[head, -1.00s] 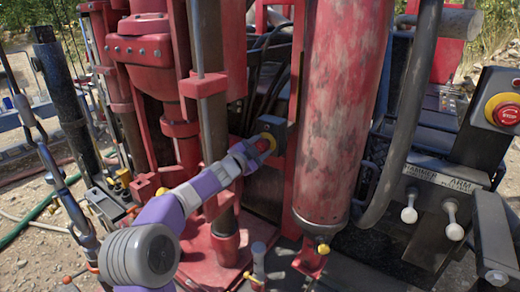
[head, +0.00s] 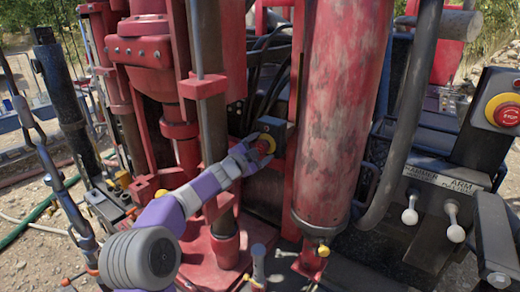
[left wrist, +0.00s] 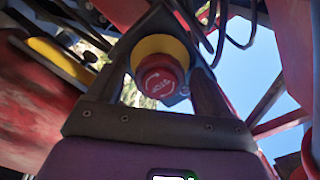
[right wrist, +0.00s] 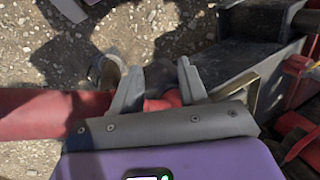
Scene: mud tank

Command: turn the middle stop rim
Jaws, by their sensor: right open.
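The middle stop has a red knob and a yellow rim on a dark box. In the left wrist view I see the yellow rim (left wrist: 158,46) and the red knob (left wrist: 160,80) marked STOP. My left gripper (head: 256,152) is at the stop, with one finger on each side of it. Its fingers look apart; whether they touch the rim I cannot tell. My right gripper (right wrist: 158,68) is open and empty above gravel and dark machine parts, and does not show in the head view.
A large red cylinder (head: 340,110) stands right of the stop, and a brown upright pole (head: 213,130) stands close on its left. Black hoses (head: 272,70) hang above it. Another stop button (head: 506,110) and two white-knobbed levers (head: 410,215) are at the far right.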

